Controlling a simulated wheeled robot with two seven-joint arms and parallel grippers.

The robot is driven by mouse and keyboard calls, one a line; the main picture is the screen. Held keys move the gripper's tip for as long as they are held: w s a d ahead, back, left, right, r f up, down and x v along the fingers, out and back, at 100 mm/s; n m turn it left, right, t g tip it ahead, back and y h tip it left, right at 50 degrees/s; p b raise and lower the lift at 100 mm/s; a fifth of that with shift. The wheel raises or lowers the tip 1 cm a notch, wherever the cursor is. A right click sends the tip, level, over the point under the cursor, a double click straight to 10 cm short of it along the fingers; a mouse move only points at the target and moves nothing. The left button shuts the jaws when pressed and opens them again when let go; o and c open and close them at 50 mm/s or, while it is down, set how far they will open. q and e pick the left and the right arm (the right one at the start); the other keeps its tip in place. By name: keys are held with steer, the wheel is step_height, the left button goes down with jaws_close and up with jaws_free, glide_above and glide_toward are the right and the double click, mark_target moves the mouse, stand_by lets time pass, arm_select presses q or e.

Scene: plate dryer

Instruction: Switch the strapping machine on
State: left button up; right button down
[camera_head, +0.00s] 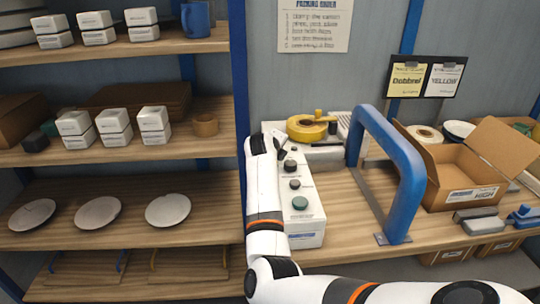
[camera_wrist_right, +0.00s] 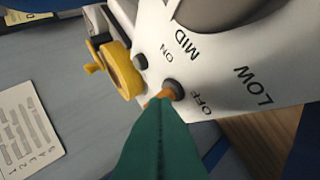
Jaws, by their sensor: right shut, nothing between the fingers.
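The strapping machine (camera_head: 308,228) is a white box with a row of knobs on top and a blue arch (camera_head: 408,170) beside it on the bench. In the right wrist view its white panel (camera_wrist_right: 215,75) carries the labels ON, OFF, MID and LOW. A small black switch (camera_wrist_right: 173,89) sits between ON and OFF. My right gripper (camera_wrist_right: 157,101) is shut and empty, its orange tip right at this switch; whether they touch I cannot tell. The switch's position is unclear. In the head view my right forearm covers the machine's left side. My left gripper is out of view.
A yellow tape roll (camera_head: 306,127) lies behind the knobs. An open cardboard box (camera_head: 462,185) stands to the right of the arch. Shelves at left hold white boxes, plates and a blue mug (camera_head: 195,19). A blue post (camera_head: 238,90) stands close to my right arm.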

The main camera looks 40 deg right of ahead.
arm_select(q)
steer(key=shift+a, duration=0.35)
arm_select(e)
steer(key=shift+s+d+r+m+t+y, duration=0.2)
steer(key=shift+d+m+t+y, duration=0.15)
steer(key=shift+y, duration=0.25)
arm_select(q)
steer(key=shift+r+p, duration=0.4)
steer(key=shift+p, duration=0.05)
arm_select(e)
steer(key=shift+s+d+m+t+y, duration=0.25)
steer(key=shift+d+m+y, duration=0.2)
steer(key=shift+m+y, duration=0.15)
stand_by(0.8)
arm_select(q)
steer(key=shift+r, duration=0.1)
arm_select(e)
steer(key=shift+r+p, duration=0.75)
steer(key=shift+p, duration=0.1)
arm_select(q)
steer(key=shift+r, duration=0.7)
